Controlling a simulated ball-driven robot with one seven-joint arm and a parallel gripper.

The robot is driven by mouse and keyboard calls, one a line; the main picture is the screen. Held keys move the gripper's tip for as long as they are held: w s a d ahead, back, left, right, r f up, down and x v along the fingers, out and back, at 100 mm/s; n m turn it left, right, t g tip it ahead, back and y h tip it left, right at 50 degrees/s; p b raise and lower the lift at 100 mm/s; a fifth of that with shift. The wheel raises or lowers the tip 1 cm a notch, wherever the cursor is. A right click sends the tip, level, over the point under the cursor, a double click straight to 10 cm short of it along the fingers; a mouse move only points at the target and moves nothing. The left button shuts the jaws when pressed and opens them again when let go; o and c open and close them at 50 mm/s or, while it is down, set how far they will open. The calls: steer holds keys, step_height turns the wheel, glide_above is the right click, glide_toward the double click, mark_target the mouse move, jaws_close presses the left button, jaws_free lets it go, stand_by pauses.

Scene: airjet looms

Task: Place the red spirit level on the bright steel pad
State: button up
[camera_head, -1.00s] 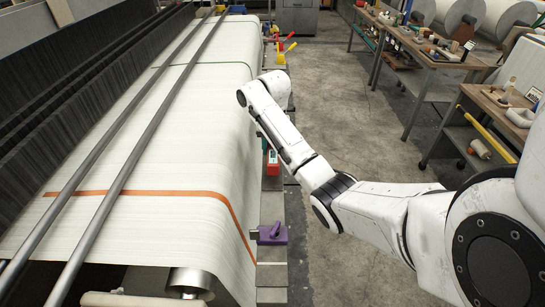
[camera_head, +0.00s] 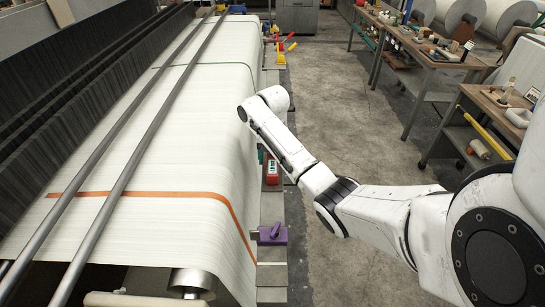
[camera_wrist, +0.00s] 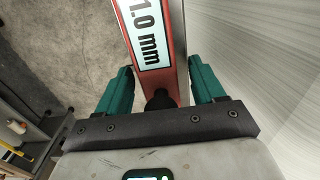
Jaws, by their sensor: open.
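A red bar-shaped tool with a pale label reading "1.0 mm" (camera_wrist: 152,30), which I take to be the red spirit level, runs between the teal fingers of my gripper (camera_wrist: 160,78) in the wrist view. The fingers are open, one on each side of it; whether either touches it I cannot tell. In the head view a small red thing (camera_head: 273,172) shows on the narrow ledge beside the loom, next to my arm's far end, where the gripper is mostly hidden. I cannot make out the bright steel pad for certain.
A purple block (camera_head: 271,235) sits nearer on the ledge. The white cloth of the loom (camera_head: 150,150) fills the left, with two long bars above it. Red and yellow handles (camera_head: 285,46) stand farther along. Workbenches (camera_head: 430,50) with tools stand right, across bare floor.

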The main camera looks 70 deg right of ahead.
step_height(320, 180, up, 8)
steer(key=shift+f+p, duration=0.15)
steer(key=shift+p, duration=0.75)
steer(key=shift+w+d+r, duration=0.1)
steer(key=shift+d+r, duration=0.1)
steer(key=shift+r, duration=0.6)
steer(key=shift+a+r+p, duration=0.15)
steer(key=shift+r+p, duration=0.25)
steer(key=shift+r, duration=1.1)
